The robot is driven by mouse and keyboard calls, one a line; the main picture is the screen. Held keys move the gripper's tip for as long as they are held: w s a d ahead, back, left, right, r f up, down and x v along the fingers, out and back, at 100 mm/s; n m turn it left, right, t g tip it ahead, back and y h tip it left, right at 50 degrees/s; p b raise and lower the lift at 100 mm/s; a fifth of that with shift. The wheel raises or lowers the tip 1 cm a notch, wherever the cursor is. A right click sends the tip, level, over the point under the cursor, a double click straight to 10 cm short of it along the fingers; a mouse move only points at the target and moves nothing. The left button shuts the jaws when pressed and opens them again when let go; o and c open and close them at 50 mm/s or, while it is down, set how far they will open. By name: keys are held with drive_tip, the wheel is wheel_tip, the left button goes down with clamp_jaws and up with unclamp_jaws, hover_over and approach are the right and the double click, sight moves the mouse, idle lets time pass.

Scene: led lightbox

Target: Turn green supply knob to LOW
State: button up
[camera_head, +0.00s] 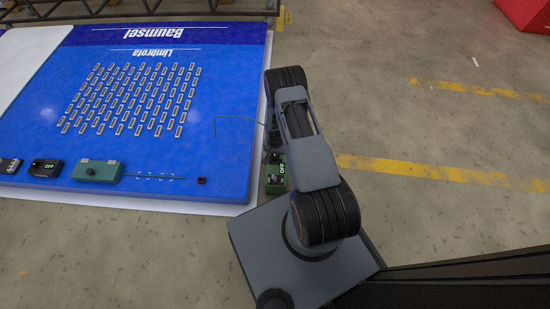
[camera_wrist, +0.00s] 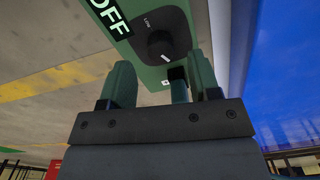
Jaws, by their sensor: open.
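The green supply (camera_head: 275,187) stands at the right edge of the blue panel, partly hidden by my arm, with an OFF label facing up. In the wrist view the green supply (camera_wrist: 119,49) fills the upper middle. Its black knob (camera_wrist: 160,45) sits on a dark dial with a LOW label (camera_wrist: 148,22) and a white mark at the knob's edge. My gripper (camera_wrist: 162,73) is open and empty, its two green fingers apart just below the knob in the picture. No contact with the knob is visible. In the head view the fingers are mostly hidden behind my arm.
The blue lightbox panel (camera_head: 215,75) with rows of LED modules (camera_head: 130,98) lies left of my arm. A black OFF box (camera_head: 45,168), a green box (camera_head: 98,171) and a small black part (camera_head: 201,180) lie along its near edge.

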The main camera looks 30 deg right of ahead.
sight(275, 156)
drive_tip(key=shift+f+b, duration=0.45)
drive_tip(key=shift+f, duration=1.15)
drive_tip(key=c, duration=0.9)
drive_tip(key=shift+c, duration=0.2)
